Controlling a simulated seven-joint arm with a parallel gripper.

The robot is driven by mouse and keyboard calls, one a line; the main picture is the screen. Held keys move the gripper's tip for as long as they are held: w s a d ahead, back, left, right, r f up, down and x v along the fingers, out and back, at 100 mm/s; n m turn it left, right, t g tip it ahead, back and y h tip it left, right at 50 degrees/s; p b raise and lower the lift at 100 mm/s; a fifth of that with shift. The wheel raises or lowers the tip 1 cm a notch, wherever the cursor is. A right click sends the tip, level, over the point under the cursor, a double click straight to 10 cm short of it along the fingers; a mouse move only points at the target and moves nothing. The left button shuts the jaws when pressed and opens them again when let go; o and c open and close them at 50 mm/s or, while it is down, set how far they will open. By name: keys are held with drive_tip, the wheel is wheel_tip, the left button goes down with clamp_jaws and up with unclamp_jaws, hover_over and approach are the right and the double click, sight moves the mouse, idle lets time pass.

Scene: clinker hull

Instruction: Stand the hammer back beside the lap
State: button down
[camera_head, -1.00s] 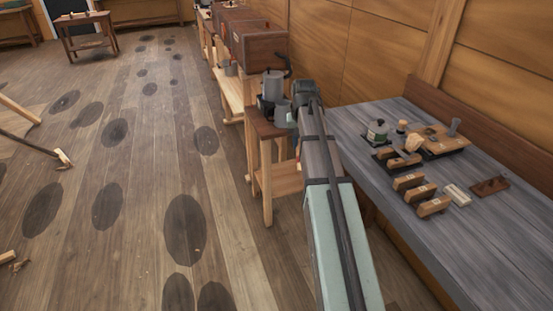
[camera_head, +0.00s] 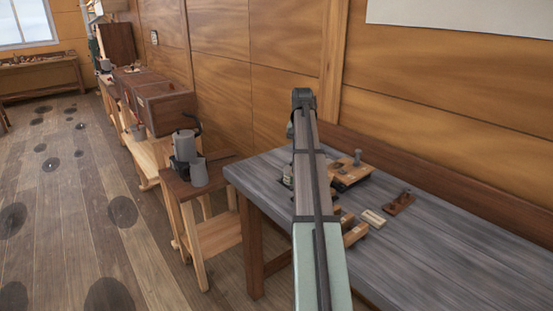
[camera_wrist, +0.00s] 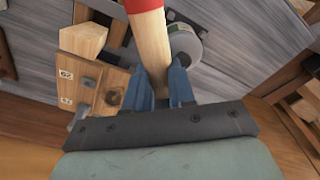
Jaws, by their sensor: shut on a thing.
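In the wrist view my gripper (camera_wrist: 162,92) has its blue fingers shut on a pale wooden handle (camera_wrist: 150,45) with a red band (camera_wrist: 142,5) at the top edge. I take it for the hammer; its head is out of frame. The handle lies above the grey bench. A wooden block with small labels (camera_wrist: 108,92) is just left of the fingers. In the head view my arm hides the gripper and the hammer. A wooden piece with a grey peg (camera_head: 352,172) sits on the bench; I cannot tell whether it is the lap.
The grey bench (camera_head: 440,240) is clear toward the front right. A dark holed block (camera_head: 400,203) and a pale bar (camera_head: 373,218) lie on it. A grey round object (camera_wrist: 187,42) is close right of the handle. A small stand with grey jugs (camera_head: 188,165) is to the left.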

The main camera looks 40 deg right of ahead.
drive_tip(key=s+d+f+m, duration=0.1)
drive_tip(key=s+d+m, duration=0.2)
drive_tip(key=s+d, duration=0.65)
drive_tip(key=s+d+m, duration=0.3)
drive_tip(key=s+d, duration=0.3)
drive_tip(key=s, duration=0.6)
drive_tip(key=shift+g, duration=0.3)
drive_tip(key=shift+f, duration=4.2)
drive_tip(key=shift+f, duration=0.45)
drive_tip(key=c, duration=0.9)
unclamp_jaws()
drive_tip(key=shift+o, duration=0.2)
drive_tip(key=shift+s, duration=0.1)
wheel_tip(320, 180, up, 8)
